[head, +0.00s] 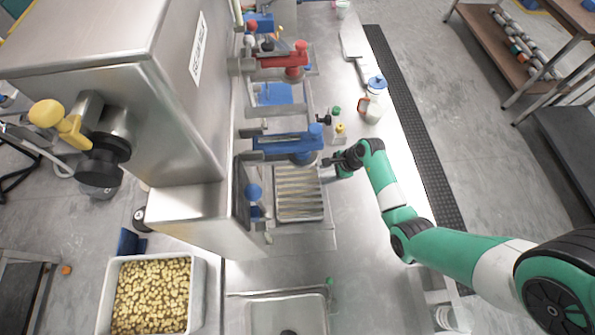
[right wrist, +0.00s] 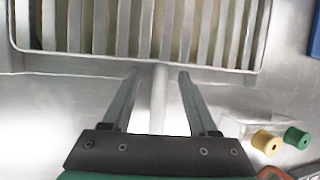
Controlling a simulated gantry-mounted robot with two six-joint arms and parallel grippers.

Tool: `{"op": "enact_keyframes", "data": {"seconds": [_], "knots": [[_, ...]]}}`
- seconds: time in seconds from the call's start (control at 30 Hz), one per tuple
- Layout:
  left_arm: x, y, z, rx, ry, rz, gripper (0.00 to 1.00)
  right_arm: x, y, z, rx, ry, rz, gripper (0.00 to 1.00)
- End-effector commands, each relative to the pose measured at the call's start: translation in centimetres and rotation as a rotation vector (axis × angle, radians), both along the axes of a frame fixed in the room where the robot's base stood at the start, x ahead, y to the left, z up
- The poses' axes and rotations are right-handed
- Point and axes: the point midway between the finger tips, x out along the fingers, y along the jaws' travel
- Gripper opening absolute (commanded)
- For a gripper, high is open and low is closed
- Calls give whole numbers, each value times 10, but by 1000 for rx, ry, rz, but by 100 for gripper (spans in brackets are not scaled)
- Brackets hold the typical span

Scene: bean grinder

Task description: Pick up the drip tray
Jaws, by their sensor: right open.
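The drip tray (head: 299,216) is a slatted metal tray on the steel counter, beside the grinder machine. Its slats and rim (right wrist: 150,62) fill the top of the right wrist view. A pale rod like a handle (right wrist: 158,100) runs from its near rim down between my fingers. My right gripper (head: 326,162) is at the tray's right side near its upper corner. In the right wrist view the two fingers (right wrist: 157,72) stand apart, one on each side of the rod, with gaps visible. My left gripper is out of view.
Blue (head: 285,143) and red (head: 285,62) machine parts project over the counter. Small bottles with green and yellow caps (head: 339,129) stand close above my right gripper. A sink (head: 260,294) lies below. A bin of beans (head: 150,296) stands lower left.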

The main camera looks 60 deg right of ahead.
Motion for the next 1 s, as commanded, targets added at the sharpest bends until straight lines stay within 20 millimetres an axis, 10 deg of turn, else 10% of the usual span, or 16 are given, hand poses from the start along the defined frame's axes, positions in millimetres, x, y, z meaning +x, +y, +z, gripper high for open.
{"op": "enact_keyframes", "data": {"seconds": [0.37,1.0], "knots": [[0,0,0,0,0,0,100,0,0,1,0,0,0,2],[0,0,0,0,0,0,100,0,0,1,0,0,0,0]]}}
